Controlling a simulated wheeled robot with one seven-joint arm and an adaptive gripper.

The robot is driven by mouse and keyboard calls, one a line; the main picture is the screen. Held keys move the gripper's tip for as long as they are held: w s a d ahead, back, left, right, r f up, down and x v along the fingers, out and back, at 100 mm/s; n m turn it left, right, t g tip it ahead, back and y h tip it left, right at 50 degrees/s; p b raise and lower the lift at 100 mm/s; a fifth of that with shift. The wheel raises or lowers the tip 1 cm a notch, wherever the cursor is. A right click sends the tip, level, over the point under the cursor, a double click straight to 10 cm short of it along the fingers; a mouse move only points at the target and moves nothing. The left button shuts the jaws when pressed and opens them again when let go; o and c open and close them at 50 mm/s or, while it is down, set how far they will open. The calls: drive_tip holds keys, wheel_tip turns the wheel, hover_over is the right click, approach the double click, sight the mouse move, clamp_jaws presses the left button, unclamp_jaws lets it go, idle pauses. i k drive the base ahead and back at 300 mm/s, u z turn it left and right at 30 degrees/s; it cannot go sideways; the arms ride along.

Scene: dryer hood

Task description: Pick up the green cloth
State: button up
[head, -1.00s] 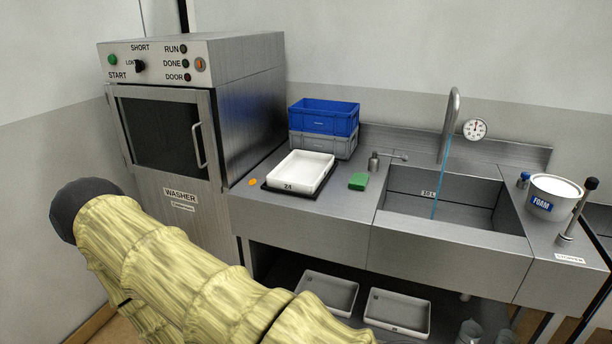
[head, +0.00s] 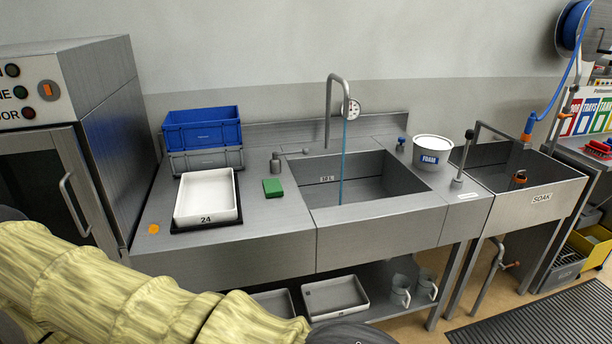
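The green cloth (head: 273,187) is a small folded block lying on the steel counter. It sits between the white tray (head: 206,194) and the sink basin (head: 360,184), in front of a small metal dispenser (head: 276,164). My arm, in a pale yellow cover, crosses the lower left of the head view, in front of and below the counter. My gripper is not in view, and nothing touches the cloth.
Blue and grey crates (head: 202,128) stand behind the tray. Water runs from the tall faucet (head: 328,108) into the sink. A foam tub (head: 432,151) stands right of it. A washer (head: 60,150) is at left, a soak sink (head: 540,190) at right.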

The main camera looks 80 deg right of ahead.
sight(273, 187)
drive_tip(key=z, duration=0.75)
drive_tip(key=i, duration=0.65)
drive_tip(key=z, duration=0.8)
